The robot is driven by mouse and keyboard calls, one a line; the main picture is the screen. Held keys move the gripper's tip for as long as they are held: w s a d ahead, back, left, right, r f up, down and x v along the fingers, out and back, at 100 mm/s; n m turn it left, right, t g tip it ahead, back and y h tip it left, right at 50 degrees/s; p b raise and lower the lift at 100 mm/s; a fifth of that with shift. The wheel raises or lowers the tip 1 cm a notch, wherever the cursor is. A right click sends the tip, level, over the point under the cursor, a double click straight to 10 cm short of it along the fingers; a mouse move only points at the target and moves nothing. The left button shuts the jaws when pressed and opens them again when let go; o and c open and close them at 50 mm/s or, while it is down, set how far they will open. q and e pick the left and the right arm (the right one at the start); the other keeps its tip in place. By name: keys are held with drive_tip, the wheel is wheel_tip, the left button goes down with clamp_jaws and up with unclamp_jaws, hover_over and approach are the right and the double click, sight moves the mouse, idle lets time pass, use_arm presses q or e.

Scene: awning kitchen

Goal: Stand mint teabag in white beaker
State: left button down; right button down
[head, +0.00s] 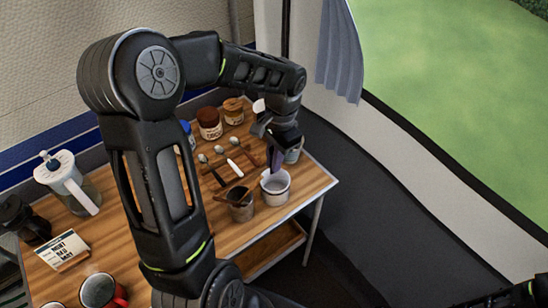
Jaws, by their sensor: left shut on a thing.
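The white beaker (275,190) stands upright near the table's right front edge. My left gripper (277,150) is above it, pointing down and shut on a small dark purple piece (276,160), which I take to be the mint teabag. The piece hangs upright at the beaker's back rim. I cannot tell whether its lower end is inside the beaker or just behind the rim. My right gripper does not show; only dark arm parts appear at the bottom right corner.
Spoons (219,149), jars (209,122), a glass press (70,185), a labelled card box (63,251) and a red mug (101,290) share the wooden table. My left arm hides its middle.

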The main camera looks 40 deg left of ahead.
use_arm(q)
drive_tip(key=shift+f+b, duration=2.7)
drive_tip(key=shift+f, duration=1.15)
drive_tip(key=c, duration=1.4)
unclamp_jaws()
drive_tip(key=shift+c, duration=0.2)
drive_tip(key=r, duration=0.5)
drive_tip(key=w+r, duration=0.1)
drive_tip(key=r, duration=0.1)
drive_tip(key=shift+d+r, duration=0.15)
drive_tip(key=shift+r, duration=0.25)
